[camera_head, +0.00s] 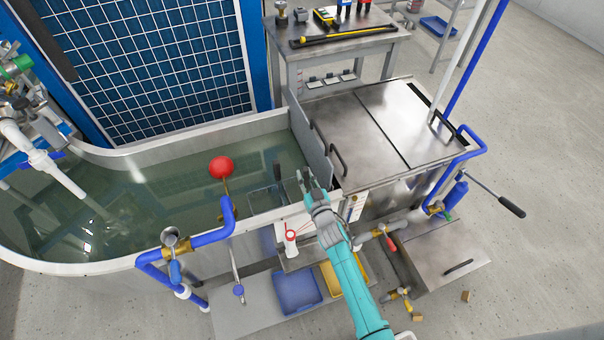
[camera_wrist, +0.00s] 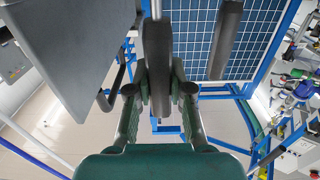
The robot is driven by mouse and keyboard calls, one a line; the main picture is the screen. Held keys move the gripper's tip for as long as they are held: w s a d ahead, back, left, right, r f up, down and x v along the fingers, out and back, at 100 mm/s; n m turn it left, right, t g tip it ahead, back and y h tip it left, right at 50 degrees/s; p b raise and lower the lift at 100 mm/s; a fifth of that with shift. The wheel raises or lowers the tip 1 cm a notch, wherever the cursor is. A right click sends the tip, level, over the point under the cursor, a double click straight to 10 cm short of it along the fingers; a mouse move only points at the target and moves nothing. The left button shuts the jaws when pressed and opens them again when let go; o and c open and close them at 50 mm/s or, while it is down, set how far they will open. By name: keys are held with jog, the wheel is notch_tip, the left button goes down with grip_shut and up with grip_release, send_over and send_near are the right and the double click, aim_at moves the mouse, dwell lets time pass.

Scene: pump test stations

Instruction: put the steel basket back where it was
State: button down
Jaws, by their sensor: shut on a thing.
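My gripper (camera_head: 306,180) is over the right end of the water tank, beside the upright grey lid panel. In the wrist view its fingers (camera_wrist: 158,92) are closed on a dark grey upright bar (camera_wrist: 157,45), which looks like the handle of the steel basket. In the head view a thin dark upright piece (camera_head: 278,172) shows just left of the gripper, above the water.
The water tank (camera_head: 95,267) has a red float ball (camera_head: 221,167) and blue pipes (camera_head: 215,235) near its front wall. A steel-topped unit (camera_head: 375,125) stands right of the lid panel (camera_head: 311,140). Blue and yellow bins (camera_head: 297,292) lie below. Open floor is at right.

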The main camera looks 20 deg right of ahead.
jog(key=c, duration=1.1)
grip_release()
jog(key=shift+f, duration=0.1)
jog(key=shift+o, duration=0.2)
jog(key=s, duration=1.2)
